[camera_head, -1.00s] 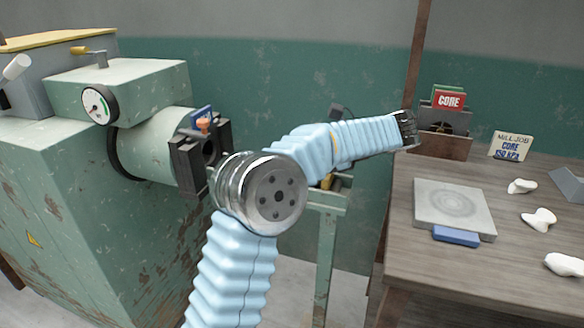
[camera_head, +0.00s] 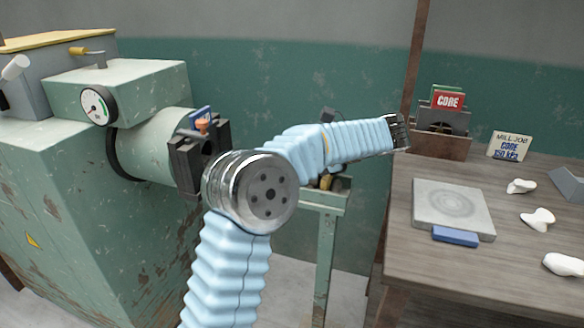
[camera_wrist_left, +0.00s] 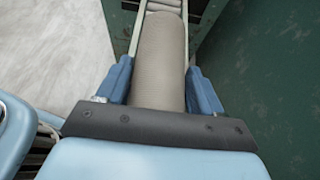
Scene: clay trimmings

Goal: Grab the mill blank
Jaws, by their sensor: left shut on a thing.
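My left gripper (camera_wrist_left: 160,70) is shut on a long beige-grey cylinder, the mill blank (camera_wrist_left: 160,38), in the left wrist view. Its two blue fingers press on the cylinder from either side, and the near end is hidden by the gripper's dark front edge. The cylinder lies lengthwise above a green rack (camera_wrist_left: 197,14) with pale crossbars; I cannot tell whether it touches them. In the head view my arm covers the middle and the gripper cannot be made out. My right gripper is in neither view.
A green machine with a dark square mouth (camera_head: 188,165) stands at the left. A green stand (camera_head: 324,225) is behind my arm.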

